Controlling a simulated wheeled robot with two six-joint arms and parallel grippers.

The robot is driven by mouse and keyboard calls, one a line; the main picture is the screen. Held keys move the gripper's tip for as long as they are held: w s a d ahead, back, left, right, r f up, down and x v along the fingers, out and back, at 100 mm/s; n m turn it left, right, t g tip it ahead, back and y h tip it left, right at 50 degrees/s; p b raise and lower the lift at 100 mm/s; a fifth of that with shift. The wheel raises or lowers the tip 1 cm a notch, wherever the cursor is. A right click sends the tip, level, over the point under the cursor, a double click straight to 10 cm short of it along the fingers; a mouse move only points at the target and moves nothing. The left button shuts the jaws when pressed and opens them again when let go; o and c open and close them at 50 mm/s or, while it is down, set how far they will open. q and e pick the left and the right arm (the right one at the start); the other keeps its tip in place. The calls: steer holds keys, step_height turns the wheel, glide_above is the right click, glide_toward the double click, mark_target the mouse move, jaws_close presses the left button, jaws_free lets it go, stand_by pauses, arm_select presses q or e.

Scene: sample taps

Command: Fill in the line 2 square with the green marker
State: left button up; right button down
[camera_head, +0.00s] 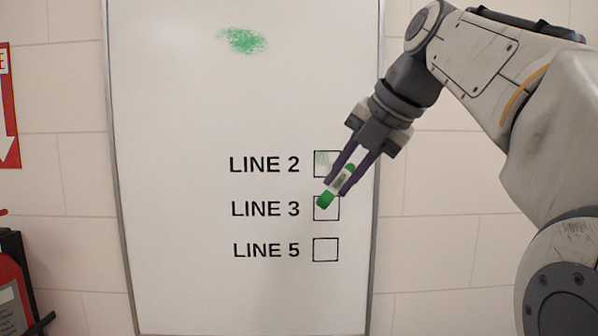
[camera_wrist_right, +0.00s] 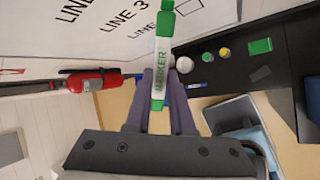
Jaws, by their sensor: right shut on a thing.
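The whiteboard (camera_head: 180,120) carries the printed rows LINE 2, LINE 3 and LINE 5, each with a square at its right. The line 2 square (camera_head: 321,171) has a faint green patch in its upper left; my gripper covers part of its right side. The line 3 square (camera_head: 333,214) and line 5 square (camera_head: 325,250) look blank inside. My right gripper (camera_head: 338,186) is shut on the green marker (camera_head: 341,180), a white barrel with green ends, tilted in front of the line 2 and 3 squares. The marker (camera_wrist_right: 162,65) also shows in the wrist view. Contact with the board cannot be told.
A green scribble (camera_head: 243,40) is high on the board. A red fire extinguisher (camera_head: 12,290) stands at the left, below a red sign (camera_head: 8,110). In the wrist view, a dark surface holds a green box (camera_wrist_right: 260,46), small round containers (camera_wrist_right: 225,53) and a blue marker (camera_wrist_right: 197,86).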

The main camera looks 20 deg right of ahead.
steer(key=shift+w+a+p, duration=0.15)
steer(key=shift+a+p, duration=0.1)
steer(key=shift+p, duration=0.1)
steer(key=w+a+f+p, duration=0.2)
steer(key=w+a+p, duration=0.2)
steer(key=w+p, duration=0.3)
steer(key=shift+w, duration=0.95)
steer(key=shift+w+d+p, duration=0.25)
steer(key=shift+w+p, duration=0.05)
steer(key=shift+w, duration=0.4)
